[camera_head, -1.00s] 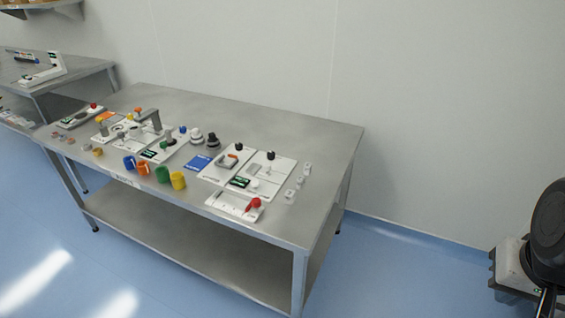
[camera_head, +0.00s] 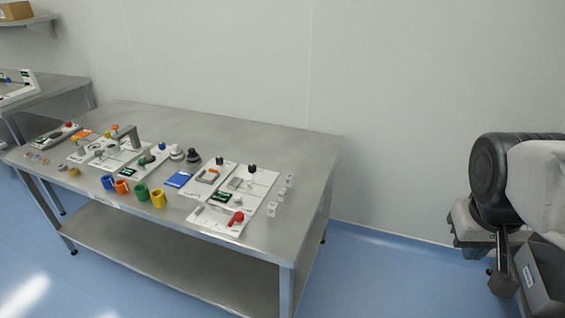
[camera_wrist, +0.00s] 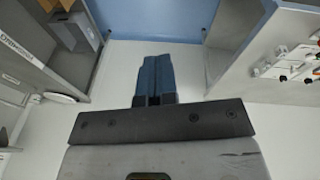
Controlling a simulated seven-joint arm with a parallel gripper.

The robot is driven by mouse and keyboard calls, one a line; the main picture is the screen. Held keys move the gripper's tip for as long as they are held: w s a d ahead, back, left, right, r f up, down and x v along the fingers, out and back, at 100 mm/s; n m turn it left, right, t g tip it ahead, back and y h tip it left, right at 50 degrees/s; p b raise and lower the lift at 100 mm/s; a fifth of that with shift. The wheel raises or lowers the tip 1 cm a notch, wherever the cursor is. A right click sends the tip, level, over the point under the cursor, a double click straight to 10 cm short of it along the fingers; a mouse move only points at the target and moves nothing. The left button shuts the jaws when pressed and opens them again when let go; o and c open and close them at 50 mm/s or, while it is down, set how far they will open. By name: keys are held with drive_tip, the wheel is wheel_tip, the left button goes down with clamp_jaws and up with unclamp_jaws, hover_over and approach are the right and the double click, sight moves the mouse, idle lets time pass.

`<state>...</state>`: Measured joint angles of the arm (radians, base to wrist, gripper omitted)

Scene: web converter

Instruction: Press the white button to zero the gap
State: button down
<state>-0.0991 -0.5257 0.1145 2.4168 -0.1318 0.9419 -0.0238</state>
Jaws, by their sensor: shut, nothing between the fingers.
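The white button is too small to single out with certainty. A small white round part (camera_head: 235,183) stands on the white panel (camera_head: 262,187) at the right part of the steel table, near a small dark display (camera_head: 220,197) with green digits. My gripper (camera_wrist: 155,72) shows in the wrist view with its two blue fingers together and nothing between them. It is away from the panels, pointing over open floor beside a table. Some table devices show at the right edge of the wrist view (camera_wrist: 290,62). I cannot make out the fingertips in the head view.
A grey bin (camera_head: 540,280) stands at the right. Shelving (camera_wrist: 30,60) is at the wrist view's left.

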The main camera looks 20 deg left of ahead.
drive_tip(key=w+a+n+h, duration=0.1)
drive_tip(key=w+a+n, duration=0.2)
drive_tip(key=w+a, duration=0.3)
drive_tip(key=w+a+n+h, duration=0.15)
drive_tip(key=w+a, duration=0.25)
drive_tip(key=w, duration=0.5)
drive_tip(key=n+t, duration=0.6)
drive_tip(key=n, duration=1)
hover_over(237, 197)
wheel_tip(237, 197, down, 19)
drive_tip(key=shift+d+f+m, duration=0.1)
drive_tip(key=shift+f+m, duration=0.1)
drive_tip(key=shift+m, duration=0.05)
drive_tip(key=shift+f, duration=4.25)
